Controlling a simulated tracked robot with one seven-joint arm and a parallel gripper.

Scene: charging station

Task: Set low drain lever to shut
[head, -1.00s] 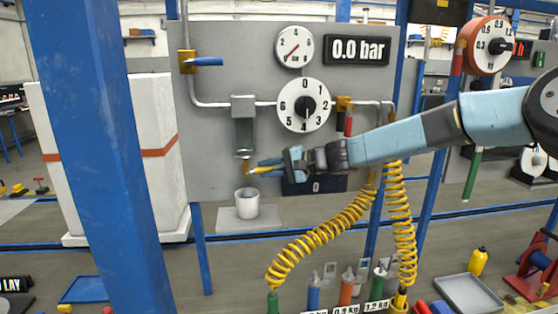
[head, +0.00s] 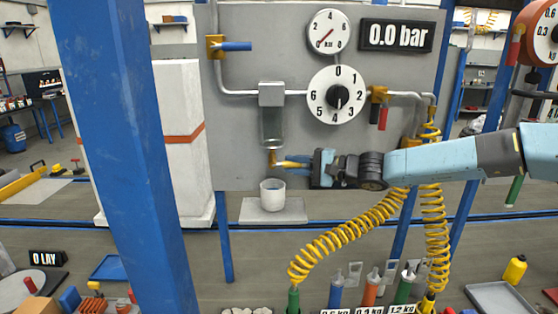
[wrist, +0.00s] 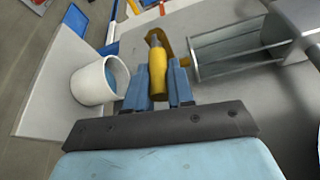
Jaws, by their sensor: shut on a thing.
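The low drain lever, a yellow handle (wrist: 157,75), sits under a clear sight-glass cylinder (head: 272,128) on the grey panel. In the head view the drain fitting (head: 273,158) shows at the cylinder's bottom, with the handle largely hidden by my gripper. My gripper (head: 298,163) reaches in from the right, roughly level. In the wrist view my gripper (wrist: 158,88) has its blue fingers shut on the yellow handle, one on each side. A white cup (head: 272,195) with bluish liquid inside stands below the drain on a small grey shelf (head: 258,214).
Above are a round gauge (head: 328,31), a numbered dial (head: 336,95) and a "0.0 bar" display (head: 396,35). A blue-handled valve (head: 235,46) is at upper left. Yellow coiled hoses (head: 345,240) hang below my arm. A blue post (head: 125,150) stands at left.

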